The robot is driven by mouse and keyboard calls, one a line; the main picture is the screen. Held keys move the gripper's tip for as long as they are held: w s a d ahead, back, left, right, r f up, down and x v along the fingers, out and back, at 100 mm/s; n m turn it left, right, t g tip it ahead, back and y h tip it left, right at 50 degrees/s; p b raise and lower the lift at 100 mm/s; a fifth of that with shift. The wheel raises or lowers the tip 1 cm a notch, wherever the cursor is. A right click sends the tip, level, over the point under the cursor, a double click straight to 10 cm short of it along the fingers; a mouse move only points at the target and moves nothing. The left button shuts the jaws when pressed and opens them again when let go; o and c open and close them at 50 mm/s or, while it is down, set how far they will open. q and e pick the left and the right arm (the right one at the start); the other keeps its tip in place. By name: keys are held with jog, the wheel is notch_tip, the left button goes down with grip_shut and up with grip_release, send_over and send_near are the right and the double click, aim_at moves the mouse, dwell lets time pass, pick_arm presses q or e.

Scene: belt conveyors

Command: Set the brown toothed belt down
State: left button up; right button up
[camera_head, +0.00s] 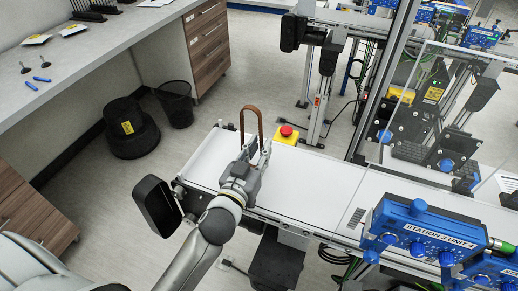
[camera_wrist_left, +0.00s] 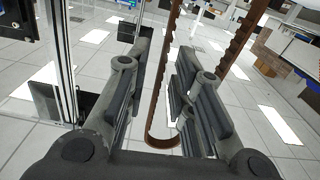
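The brown toothed belt (camera_head: 251,109) stands up as a tall narrow loop at my left gripper (camera_head: 257,153), near the left end of the white conveyor. In the left wrist view, one strand of the belt (camera_wrist_left: 161,90) runs through the gap between the fingers of my left gripper (camera_wrist_left: 164,75). The other strand passes behind the finger at the right of that picture. The fingers are apart, with space visible beside the near strand. The belt's lower end is hidden in the head view. My right gripper is not in view.
The white conveyor (camera_head: 310,185) has bare surface to the right of my gripper. A yellow box with a red button (camera_head: 286,134) stands by its far edge. A blue station unit (camera_head: 415,232) is at the lower right. A black bin (camera_head: 176,104) stands on the floor.

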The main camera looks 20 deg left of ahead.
pick_arm(q)
jog(key=shift+s, duration=0.1)
jog(key=shift+r, duration=0.2)
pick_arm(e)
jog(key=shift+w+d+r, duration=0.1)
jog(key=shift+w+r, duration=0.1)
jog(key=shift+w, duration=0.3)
